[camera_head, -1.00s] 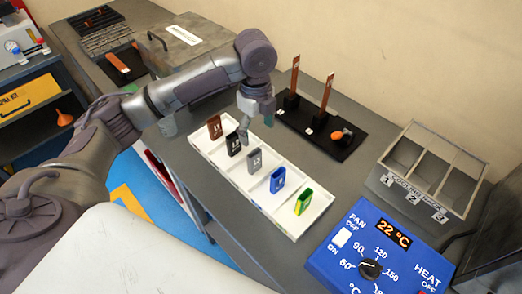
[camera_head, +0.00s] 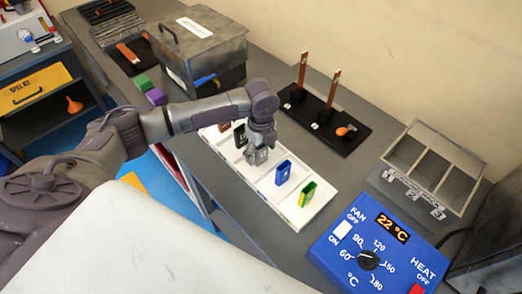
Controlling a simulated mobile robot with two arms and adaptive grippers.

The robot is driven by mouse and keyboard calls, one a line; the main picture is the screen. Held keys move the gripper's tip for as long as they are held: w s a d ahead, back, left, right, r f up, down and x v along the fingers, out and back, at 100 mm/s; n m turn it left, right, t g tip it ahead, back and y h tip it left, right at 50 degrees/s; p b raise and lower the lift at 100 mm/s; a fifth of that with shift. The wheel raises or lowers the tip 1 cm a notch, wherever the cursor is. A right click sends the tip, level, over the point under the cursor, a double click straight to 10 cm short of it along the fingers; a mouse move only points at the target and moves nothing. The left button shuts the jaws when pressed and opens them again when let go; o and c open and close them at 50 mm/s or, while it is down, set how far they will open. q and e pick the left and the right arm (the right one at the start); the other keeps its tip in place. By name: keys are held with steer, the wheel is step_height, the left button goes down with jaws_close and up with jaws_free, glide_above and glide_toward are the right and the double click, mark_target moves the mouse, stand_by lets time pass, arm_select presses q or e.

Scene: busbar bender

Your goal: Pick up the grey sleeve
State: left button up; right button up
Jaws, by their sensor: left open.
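The white tray (camera_head: 265,188) holds a row of upright sleeves in separate compartments. My left gripper (camera_head: 259,150) points down over the tray's middle compartment and is open. The grey sleeve (camera_head: 256,157) stands there, right at the fingertips and mostly covered by them; its grey is hard to tell from the fingers, and I cannot tell whether they touch it. A blue sleeve (camera_head: 283,172) and a green-yellow sleeve (camera_head: 307,194) stand to the right. My right gripper is not in view.
Behind the tray is a black board (camera_head: 325,122) with two upright copper bars. A blue heater panel (camera_head: 370,245) reading 22 °C and a three-bin grey holder (camera_head: 432,170) are at the right. A lidded grey box (camera_head: 200,50) stands behind my left arm.

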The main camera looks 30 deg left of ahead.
arm_select(q)
steer(key=shift+f, duration=0.45)
steer(key=shift+c, duration=0.2)
steer(key=c, duration=0.9)
